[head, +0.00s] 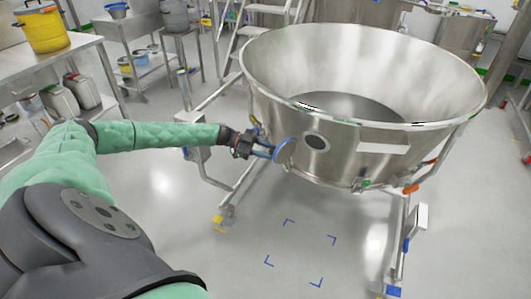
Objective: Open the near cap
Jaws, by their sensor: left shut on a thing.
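A large steel bowl (270,103) on a wheeled frame stands in the middle right of the head view. The cap's hinge is too small to make out. My right gripper is not in view.
Steel tables stand at the left, with a yellow pot (46,30) and grey canisters (62,105). A stepladder (236,40) stands behind the bowl. The floor in front is clear, with blue corner marks (290,222). The frame's legs and casters stick out below the bowl.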

